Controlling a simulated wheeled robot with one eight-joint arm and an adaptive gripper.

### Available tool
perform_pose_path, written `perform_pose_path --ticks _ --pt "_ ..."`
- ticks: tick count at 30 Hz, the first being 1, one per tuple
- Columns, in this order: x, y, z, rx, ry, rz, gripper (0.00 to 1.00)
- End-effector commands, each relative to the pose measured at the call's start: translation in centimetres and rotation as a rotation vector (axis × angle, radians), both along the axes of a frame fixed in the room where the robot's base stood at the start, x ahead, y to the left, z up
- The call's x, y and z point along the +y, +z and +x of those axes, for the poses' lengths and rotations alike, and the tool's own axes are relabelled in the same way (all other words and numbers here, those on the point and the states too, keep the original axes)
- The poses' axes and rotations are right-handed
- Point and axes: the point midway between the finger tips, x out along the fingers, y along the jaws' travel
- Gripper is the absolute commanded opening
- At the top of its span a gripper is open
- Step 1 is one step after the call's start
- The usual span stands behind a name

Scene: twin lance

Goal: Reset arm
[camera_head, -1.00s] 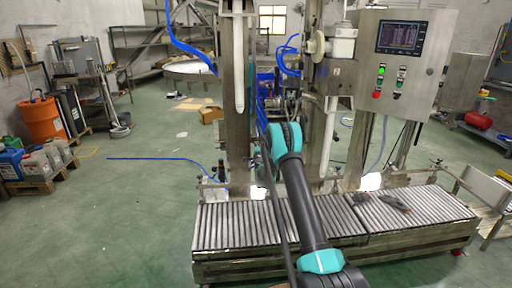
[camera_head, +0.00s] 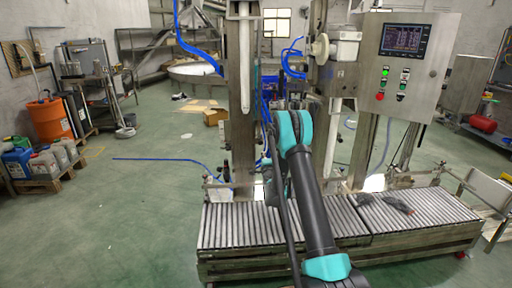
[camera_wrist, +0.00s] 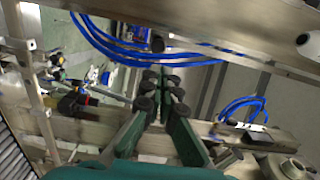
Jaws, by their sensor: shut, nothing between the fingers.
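My gripper (camera_wrist: 160,92) shows in the wrist view with its two fingers together and nothing between them. It is in front of the steel frame of the filling machine, with blue hoses beyond its tips. In the head view my arm, dark with teal joints, rises over the roller conveyor (camera_head: 415,232), and the gripper itself is hidden behind the arm. I cannot tell whether the gripper touches the machine frame.
The steel machine column (camera_head: 241,110) stands close behind my arm. A control panel (camera_head: 408,65) is at the right. Dark items (camera_head: 397,203) lie on the conveyor. An orange drum (camera_head: 52,119) and jugs are at the left. Open green floor lies at the left.

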Motion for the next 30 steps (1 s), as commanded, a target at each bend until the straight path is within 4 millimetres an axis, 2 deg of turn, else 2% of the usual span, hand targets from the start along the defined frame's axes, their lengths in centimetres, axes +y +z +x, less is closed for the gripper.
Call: perform_pose_path --ticks 5,8,12,15,18,23,30 --pt "1.7 4.3 -1.9 0.002 0.082 -0.107 0.00" --pt "3.1 7.2 -4.0 0.012 0.154 -0.203 0.00" --pt "4.8 10.3 -7.5 0.039 0.254 -0.339 0.00" --pt "5.9 11.9 -10.4 0.067 0.325 -0.434 0.00" --pt "6.6 12.9 -13.7 0.103 0.392 -0.528 0.00" --pt "7.3 13.6 -19.6 0.176 0.498 -0.676 0.00" --pt "6.9 12.4 -29.7 0.320 0.642 -0.885 0.00"
